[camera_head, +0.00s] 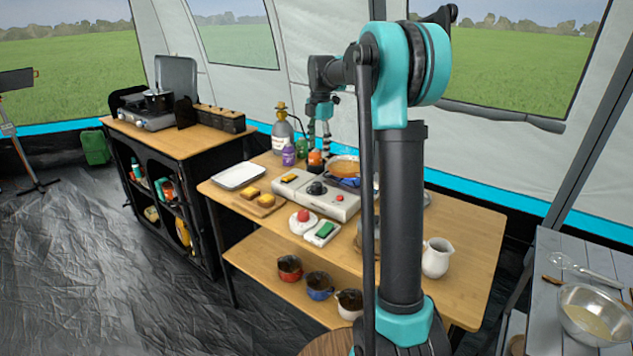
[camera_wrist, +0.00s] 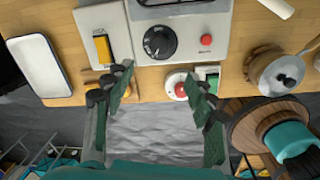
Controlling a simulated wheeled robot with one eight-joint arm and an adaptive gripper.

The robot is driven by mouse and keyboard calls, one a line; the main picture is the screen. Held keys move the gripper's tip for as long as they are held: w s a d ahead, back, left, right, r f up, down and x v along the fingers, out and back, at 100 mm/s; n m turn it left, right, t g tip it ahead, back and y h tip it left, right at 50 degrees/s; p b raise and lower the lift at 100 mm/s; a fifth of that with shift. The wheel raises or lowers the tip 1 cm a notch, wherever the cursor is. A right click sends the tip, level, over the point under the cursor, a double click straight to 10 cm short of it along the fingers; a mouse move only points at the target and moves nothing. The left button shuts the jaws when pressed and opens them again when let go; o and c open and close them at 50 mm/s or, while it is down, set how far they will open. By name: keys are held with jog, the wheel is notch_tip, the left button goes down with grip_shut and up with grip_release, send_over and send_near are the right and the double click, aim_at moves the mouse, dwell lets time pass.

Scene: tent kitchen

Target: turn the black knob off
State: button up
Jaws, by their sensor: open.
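The black knob (camera_wrist: 160,42) is a round dial on the front of a light grey stove (camera_wrist: 218,18), with small white marks around it. In the head view the knob (camera_head: 317,187) sits near the middle of the stove's panel. My gripper (camera_wrist: 160,78) is open and empty; its two green-grey fingers are spread, and the knob appears beyond the fingertips, between their lines, apart from both. Which way the knob points is too small to tell.
A yellow switch (camera_wrist: 103,48) and a red button (camera_wrist: 206,40) flank the knob. A round red button (camera_wrist: 179,86) and a green switch (camera_wrist: 209,76) stand in front of the stove. A pan (camera_head: 343,167) sits behind, with blue beneath it. A white tray (camera_wrist: 40,66) lies left.

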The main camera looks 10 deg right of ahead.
aim_at(317, 184)
jog(key=f, duration=1.4)
jog(key=shift+w+a+f, duration=0.15)
jog(key=shift+w+f, duration=0.25)
jog(key=c, duration=1.2)
jog(key=shift+o, duration=0.2)
